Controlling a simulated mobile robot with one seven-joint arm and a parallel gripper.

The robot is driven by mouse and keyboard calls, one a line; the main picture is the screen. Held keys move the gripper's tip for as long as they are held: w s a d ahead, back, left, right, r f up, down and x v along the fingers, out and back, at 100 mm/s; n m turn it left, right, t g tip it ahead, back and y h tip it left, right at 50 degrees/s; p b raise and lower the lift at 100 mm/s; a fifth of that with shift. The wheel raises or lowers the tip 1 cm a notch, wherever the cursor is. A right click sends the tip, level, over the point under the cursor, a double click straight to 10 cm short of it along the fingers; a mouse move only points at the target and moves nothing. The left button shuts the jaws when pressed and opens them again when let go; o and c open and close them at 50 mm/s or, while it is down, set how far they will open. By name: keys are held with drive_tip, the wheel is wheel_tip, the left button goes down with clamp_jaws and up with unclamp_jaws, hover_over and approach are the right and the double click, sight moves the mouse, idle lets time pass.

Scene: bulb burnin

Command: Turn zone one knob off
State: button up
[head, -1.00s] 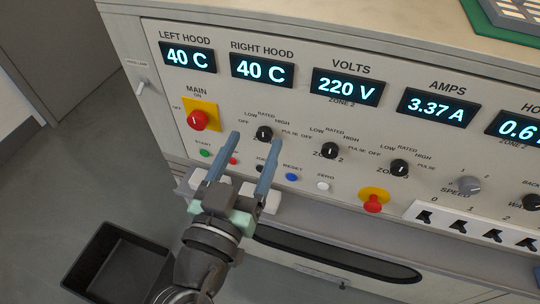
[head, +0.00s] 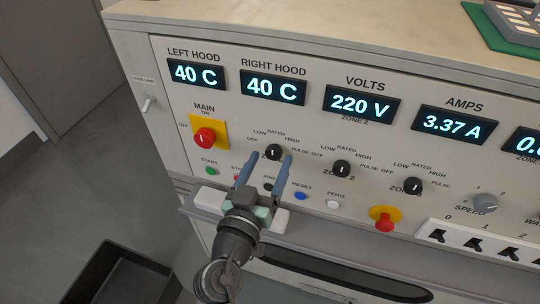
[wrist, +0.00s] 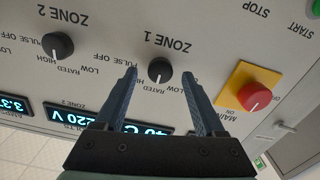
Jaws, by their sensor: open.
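The zone one knob (head: 273,152) is a round black dial on the light panel, below the right hood display. In the wrist view, which shows the panel upside down, the knob (wrist: 160,69) sits between my fingertips, with its white mark pointing towards RATED. My gripper (head: 270,157) is open, one finger on each side of the knob. In the wrist view my gripper (wrist: 160,74) shows gaps between both fingers and the knob. How deep the fingertips reach along the knob is hard to tell.
The zone two knob (head: 341,169) lies to the right. The red main switch (head: 205,138) on its yellow plate is to the left. Small buttons, including a green start (head: 211,170) and blue reset (head: 300,195), sit below. A ledge (head: 330,228) juts out under the panel.

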drive_tip(key=shift+w+d, duration=0.15)
drive_tip(key=shift+w, duration=0.45)
clamp_jaws()
